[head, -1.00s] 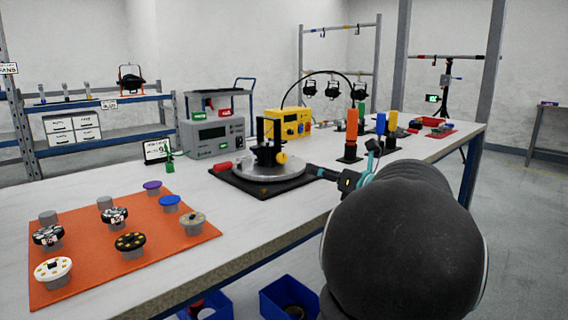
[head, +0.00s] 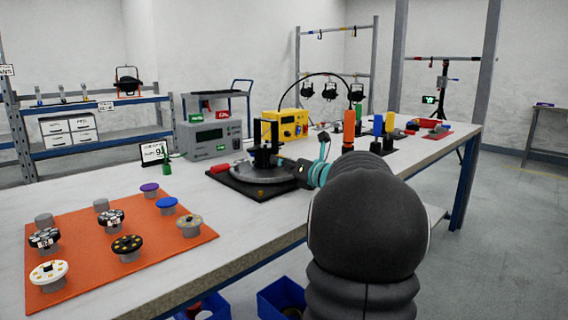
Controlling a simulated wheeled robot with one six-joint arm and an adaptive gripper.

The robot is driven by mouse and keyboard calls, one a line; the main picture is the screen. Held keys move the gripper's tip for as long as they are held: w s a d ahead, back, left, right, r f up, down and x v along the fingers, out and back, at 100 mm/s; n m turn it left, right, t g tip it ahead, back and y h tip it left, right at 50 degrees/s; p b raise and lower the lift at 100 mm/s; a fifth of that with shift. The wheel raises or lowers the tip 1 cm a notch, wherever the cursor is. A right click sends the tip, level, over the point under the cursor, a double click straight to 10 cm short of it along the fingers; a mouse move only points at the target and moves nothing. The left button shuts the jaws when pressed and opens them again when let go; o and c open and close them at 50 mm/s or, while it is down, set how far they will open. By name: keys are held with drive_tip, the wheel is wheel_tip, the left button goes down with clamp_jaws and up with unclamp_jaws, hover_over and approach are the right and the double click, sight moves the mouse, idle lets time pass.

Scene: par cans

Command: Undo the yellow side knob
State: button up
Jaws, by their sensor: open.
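The black fixture (head: 263,157) stands upright on a round grey turntable (head: 245,182), which sits on a dark square base (head: 240,192). The yellow side knob is hidden in the head view behind the end of my arm, on the fixture's right side. My gripper (head: 288,164) reaches in from the right, its tip close beside the fixture where the knob is. It is open. I cannot tell whether the fingers are around the knob or touch it.
A grey meter box (head: 212,136) and a yellow box (head: 290,124) with a black cable stand behind the turntable. An orange-handled tool (head: 349,128) stands upright to the right. An orange mat (head: 80,250) with several knobs lies front left.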

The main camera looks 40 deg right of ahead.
clamp_jaws()
drive_tip(key=n+b, duration=0.2)
drive_tip(key=b, duration=0.1)
drive_tip(key=shift+f+n, duration=0.2)
drive_tip(key=shift+n, duration=0.2)
drive_tip(key=n+b, duration=0.3)
drive_tip(key=shift+n, duration=0.3)
drive_tip(key=shift+r+n+b, duration=0.15)
drive_tip(key=shift+n+b, duration=0.4)
drive_tip(key=shift+n, duration=0.05)
drive_tip(key=shift+d+r, duration=0.1)
